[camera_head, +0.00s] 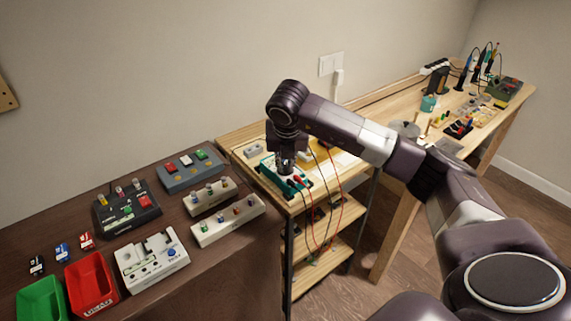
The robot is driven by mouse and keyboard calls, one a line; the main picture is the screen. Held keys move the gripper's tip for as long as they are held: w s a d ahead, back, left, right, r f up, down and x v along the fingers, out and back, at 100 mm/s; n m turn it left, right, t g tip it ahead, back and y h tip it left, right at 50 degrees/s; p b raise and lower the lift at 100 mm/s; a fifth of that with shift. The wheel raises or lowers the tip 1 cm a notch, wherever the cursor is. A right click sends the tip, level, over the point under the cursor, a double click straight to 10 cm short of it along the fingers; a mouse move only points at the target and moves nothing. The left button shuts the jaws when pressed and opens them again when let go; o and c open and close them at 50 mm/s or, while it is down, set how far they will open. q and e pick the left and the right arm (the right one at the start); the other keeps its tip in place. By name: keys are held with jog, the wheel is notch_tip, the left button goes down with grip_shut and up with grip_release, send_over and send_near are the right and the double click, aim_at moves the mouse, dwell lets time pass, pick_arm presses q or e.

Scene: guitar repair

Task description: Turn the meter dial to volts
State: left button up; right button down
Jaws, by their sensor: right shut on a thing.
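The meter (271,165) is a teal-green box lying on the top of a small wooden shelf cart, with red and black leads plugged in at its near end. My right arm reaches in from the right, and my right gripper (286,168) points down over the meter, shut at its face. The dial is hidden under the gripper, so its setting cannot be read. The gripper seems to be shut on the dial. My left gripper is not in view.
Red and black leads (341,190) hang over the cart's front edge. A dark table (225,248) on the left holds pedals, white blocks and red and green bins (90,284). A long workbench (398,87) with tools stands behind at the right.

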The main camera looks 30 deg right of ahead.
jog(key=c, duration=2)
grip_release()
jog(key=shift+c, duration=0.2)
jog(key=v, duration=1.2)
